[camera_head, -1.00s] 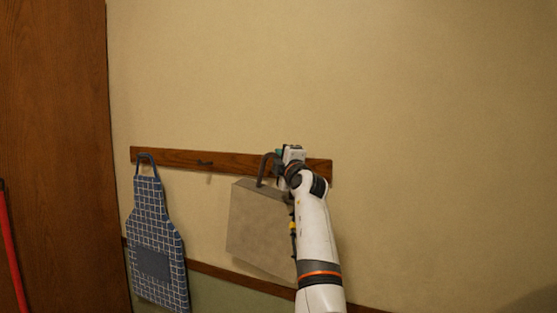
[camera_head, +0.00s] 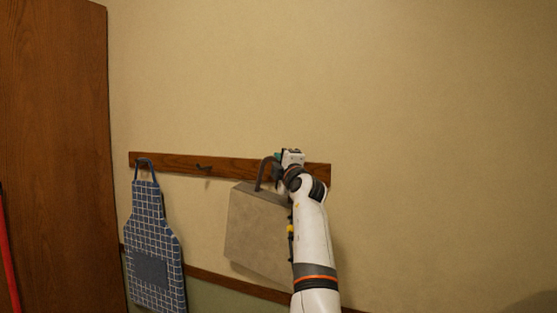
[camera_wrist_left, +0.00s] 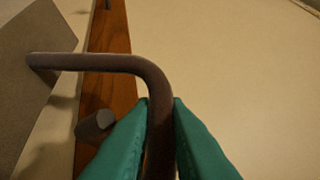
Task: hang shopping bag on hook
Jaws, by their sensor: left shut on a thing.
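My left gripper (camera_head: 278,163) is in front of the right part of the wooden hook rail (camera_head: 235,167). Its green fingers are shut on the dark handle (camera_wrist_left: 150,75) of the shopping bag. The beige, boxy shopping bag (camera_head: 258,228) hangs tilted below and left of the gripper, partly hidden by my arm. In the left wrist view, a dark hook (camera_wrist_left: 95,124) sticks out from the rail just left of the fingers. The handle appears beside this hook; I cannot tell whether they touch. Another hook (camera_head: 203,167) on the rail is bare. My right gripper is out of view.
A blue checked apron (camera_head: 154,248) hangs at the rail's left end. A brown wooden panel (camera_head: 50,130) stands at the far left, with a red pole (camera_head: 8,260) before it. The wall above and right of the rail is clear.

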